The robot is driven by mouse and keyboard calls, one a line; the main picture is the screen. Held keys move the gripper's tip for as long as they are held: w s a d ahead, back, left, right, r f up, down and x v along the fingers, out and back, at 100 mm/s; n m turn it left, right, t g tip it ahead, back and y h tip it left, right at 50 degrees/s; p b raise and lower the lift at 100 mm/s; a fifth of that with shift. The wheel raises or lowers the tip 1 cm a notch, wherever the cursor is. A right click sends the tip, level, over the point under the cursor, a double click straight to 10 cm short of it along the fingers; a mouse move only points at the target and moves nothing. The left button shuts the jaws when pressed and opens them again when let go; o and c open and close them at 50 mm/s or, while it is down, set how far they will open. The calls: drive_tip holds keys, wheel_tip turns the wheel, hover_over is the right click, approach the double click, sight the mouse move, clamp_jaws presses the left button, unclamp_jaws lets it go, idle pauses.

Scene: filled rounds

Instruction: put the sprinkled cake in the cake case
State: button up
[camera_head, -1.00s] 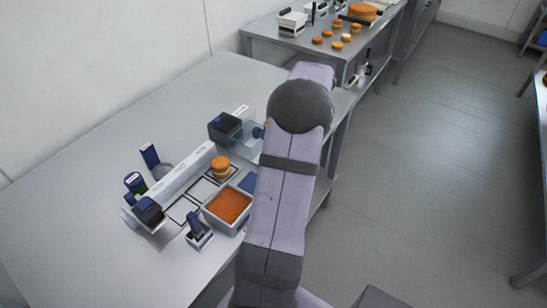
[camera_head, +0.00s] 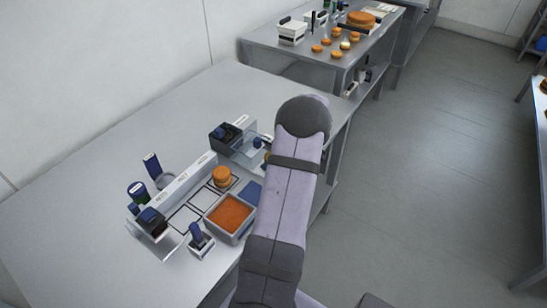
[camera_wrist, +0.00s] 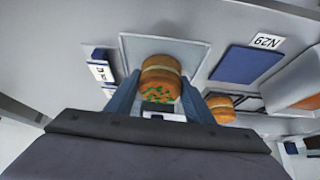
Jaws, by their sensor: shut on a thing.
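The sprinkled cake (camera_wrist: 160,82) is a round of two orange-brown layers with a pale filling and green sprinkles on its near side. My gripper (camera_wrist: 162,92) is shut on it, with one blue-grey finger at each side. A pale, clear-looking square case (camera_wrist: 195,52) lies just beyond and beneath the cake in the wrist view. I cannot tell whether the cake touches it. In the head view, a clear case (camera_head: 246,155) shows left of my arm, which hides the held cake and most of my gripper.
Another filled round (camera_head: 221,176) stands on a framed mat, also in the wrist view (camera_wrist: 221,105). Nearby are a grey tub with an orange-brown filling (camera_head: 230,213), a blue pad (camera_wrist: 240,64), a dark box (camera_head: 222,136) and a labelled white rail (camera_head: 184,182). The table's left is clear.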

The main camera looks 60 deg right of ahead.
drive_tip(key=shift+f, duration=0.2)
drive_tip(key=shift+f+b, duration=0.2)
drive_tip(key=shift+b, duration=0.1)
drive_tip(key=o, duration=0.7)
drive_tip(key=shift+o, duration=0.2)
drive_tip(key=shift+r, duration=0.15)
drive_tip(key=shift+r+p, duration=0.1)
drive_tip(key=shift+p, duration=0.25)
drive_tip(key=b+v, duration=0.3)
drive_tip(key=v, duration=0.9)
drive_tip(key=shift+a, duration=0.1)
